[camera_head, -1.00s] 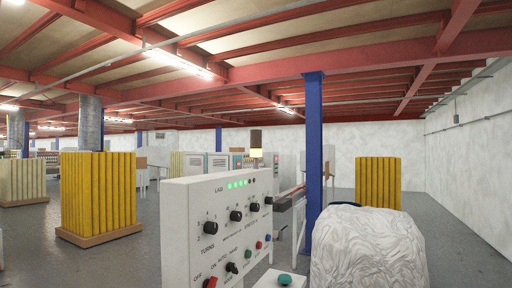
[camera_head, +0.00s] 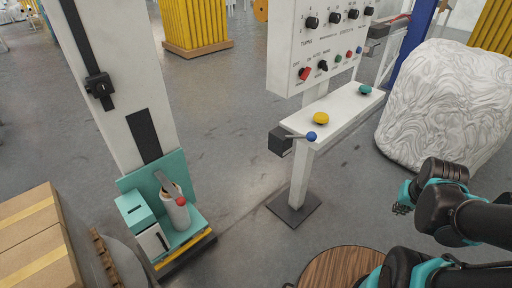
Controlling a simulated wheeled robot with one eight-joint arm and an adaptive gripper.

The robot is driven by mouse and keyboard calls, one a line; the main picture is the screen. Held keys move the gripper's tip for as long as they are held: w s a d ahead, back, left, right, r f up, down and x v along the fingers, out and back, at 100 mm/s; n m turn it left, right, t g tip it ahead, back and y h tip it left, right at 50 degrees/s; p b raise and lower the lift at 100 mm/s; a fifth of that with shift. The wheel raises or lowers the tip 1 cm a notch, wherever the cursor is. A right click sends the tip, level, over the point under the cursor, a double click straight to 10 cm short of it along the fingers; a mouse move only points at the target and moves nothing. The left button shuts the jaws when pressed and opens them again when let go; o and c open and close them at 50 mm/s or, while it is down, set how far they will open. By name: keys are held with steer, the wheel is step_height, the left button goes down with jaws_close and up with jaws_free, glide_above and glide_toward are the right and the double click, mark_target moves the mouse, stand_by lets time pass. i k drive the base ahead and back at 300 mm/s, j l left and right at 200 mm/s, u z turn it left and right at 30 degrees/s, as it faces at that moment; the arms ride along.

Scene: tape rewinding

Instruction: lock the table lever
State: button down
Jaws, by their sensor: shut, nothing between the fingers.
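The narrow white table (camera_head: 342,108) stands right of centre, under the control panel. A lever with a blue ball knob (camera_head: 311,136) is at its near left end. The lever's thin rod runs roughly level from a black block (camera_head: 281,141) to the knob. I cannot tell whether it is locked. My gripper (camera_head: 402,208) is at the right, small and partly hidden by my dark and teal arm. It is shut and empty, apart from the lever and well to its right.
A white control panel (camera_head: 328,45) rises behind the table. A wrapped white bale (camera_head: 445,105) stands at the right. A teal device (camera_head: 135,210) with a red-knobbed lever (camera_head: 181,201) is at the left. Cardboard boxes (camera_head: 35,240) and a round wooden top (camera_head: 340,268) are in front.

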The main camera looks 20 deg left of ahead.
mark_target(311, 136)
steer(key=k+u, duration=0.2)
steer(key=u, duration=0.2)
steer(key=k+j+u, duration=0.15)
steer(key=u, duration=0.2)
steer(key=k+j+z, duration=0.15)
steer(key=j+z, duration=0.15)
